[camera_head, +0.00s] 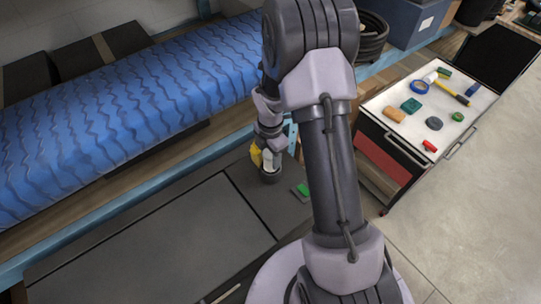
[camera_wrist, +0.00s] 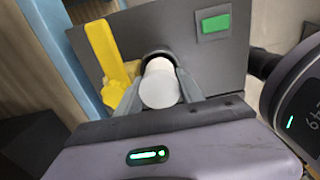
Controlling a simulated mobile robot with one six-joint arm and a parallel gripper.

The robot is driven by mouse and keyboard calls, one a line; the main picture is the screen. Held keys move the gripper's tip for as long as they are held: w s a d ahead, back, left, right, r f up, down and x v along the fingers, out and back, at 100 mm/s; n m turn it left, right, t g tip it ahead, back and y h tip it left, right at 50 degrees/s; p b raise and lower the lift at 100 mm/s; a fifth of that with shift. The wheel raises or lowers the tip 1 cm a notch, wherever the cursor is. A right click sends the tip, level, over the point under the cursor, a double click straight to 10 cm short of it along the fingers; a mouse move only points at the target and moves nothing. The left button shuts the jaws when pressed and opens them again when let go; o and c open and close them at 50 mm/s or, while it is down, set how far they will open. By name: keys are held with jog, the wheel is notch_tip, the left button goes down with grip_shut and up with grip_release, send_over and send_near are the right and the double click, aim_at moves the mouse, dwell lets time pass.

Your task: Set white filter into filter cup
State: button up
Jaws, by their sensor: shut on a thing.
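The white filter (camera_wrist: 161,86) is a smooth white cylinder between the two grey fingers of my gripper (camera_wrist: 163,76) in the wrist view, and the fingers are shut on it. In the head view a small part of the white filter (camera_head: 268,158) shows below my gripper (camera_head: 268,154). A dark round rim, seemingly the filter cup (camera_wrist: 153,53), shows just beyond the filter's far end in the wrist view. In the head view the dark cup (camera_head: 271,177) stands on the grey bench under the filter. I cannot tell how far the filter is inside it.
A yellow part (camera_wrist: 106,52) stands close beside the cup, left of the fingers. A green block (camera_wrist: 215,24) lies on the grey bench (camera_head: 150,240) to the right. A blue patterned roll (camera_head: 120,115) lies behind. A white-topped cabinet (camera_head: 405,125) with small items stands right.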

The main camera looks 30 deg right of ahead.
jog(key=shift+f+b, duration=0.65)
jog(key=shift+f, duration=0.3)
jog(key=o, duration=1.5)
jog(key=shift+r, duration=0.1)
jog(key=shift+c, duration=0.4)
jog(key=shift+o, duration=0.2)
jog(key=shift+w+r, duration=0.1)
jog(key=shift+r, duration=0.05)
